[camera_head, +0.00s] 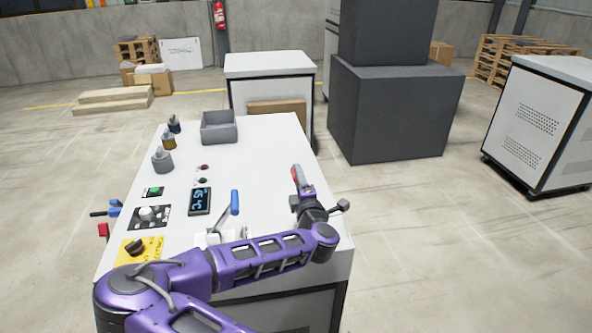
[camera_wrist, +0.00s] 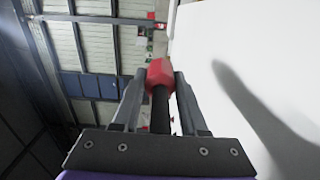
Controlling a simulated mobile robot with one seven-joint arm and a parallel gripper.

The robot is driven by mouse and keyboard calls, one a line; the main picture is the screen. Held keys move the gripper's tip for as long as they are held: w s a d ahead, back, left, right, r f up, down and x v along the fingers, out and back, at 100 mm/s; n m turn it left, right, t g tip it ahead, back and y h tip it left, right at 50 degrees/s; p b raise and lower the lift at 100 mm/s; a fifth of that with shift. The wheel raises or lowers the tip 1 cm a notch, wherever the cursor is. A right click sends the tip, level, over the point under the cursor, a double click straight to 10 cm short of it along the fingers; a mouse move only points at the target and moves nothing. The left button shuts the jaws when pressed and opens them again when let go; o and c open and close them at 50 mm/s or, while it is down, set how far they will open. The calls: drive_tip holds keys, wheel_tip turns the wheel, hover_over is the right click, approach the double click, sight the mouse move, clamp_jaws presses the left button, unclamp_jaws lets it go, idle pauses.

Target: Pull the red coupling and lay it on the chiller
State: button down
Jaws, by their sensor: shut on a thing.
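The red coupling (camera_wrist: 160,74) has a faceted red head and a dark stem. It sits between the fingers of my gripper (camera_wrist: 157,98), which is shut on it. In the head view my gripper (camera_head: 298,184) is over the right part of a white-topped cabinet (camera_head: 262,150) with controls, and the coupling's red end (camera_head: 296,173) points away from me. The cabinet may be the chiller; no label confirms it. In the wrist view a white surface (camera_wrist: 270,60) lies to the right, with a dark shadow on it. I cannot tell whether the coupling touches it.
A blue-handled lever (camera_head: 235,202), a display (camera_head: 200,201), a grey bin (camera_head: 219,128) and several small fittings stand on the cabinet top. A red part (camera_head: 103,230) and a blue part (camera_head: 114,208) stick out at its left edge. The top's middle right is clear.

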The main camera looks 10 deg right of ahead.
drive_tip(key=shift+s+d+f, duration=0.1)
drive_tip(key=shift+d+f, duration=0.15)
drive_tip(key=shift+f, duration=0.35)
drive_tip(key=shift+a+f, duration=0.2)
drive_tip(key=shift+f, duration=0.9)
drive_tip(key=shift+c, duration=1.8)
unclamp_jaws()
drive_tip(key=shift+a, duration=0.1)
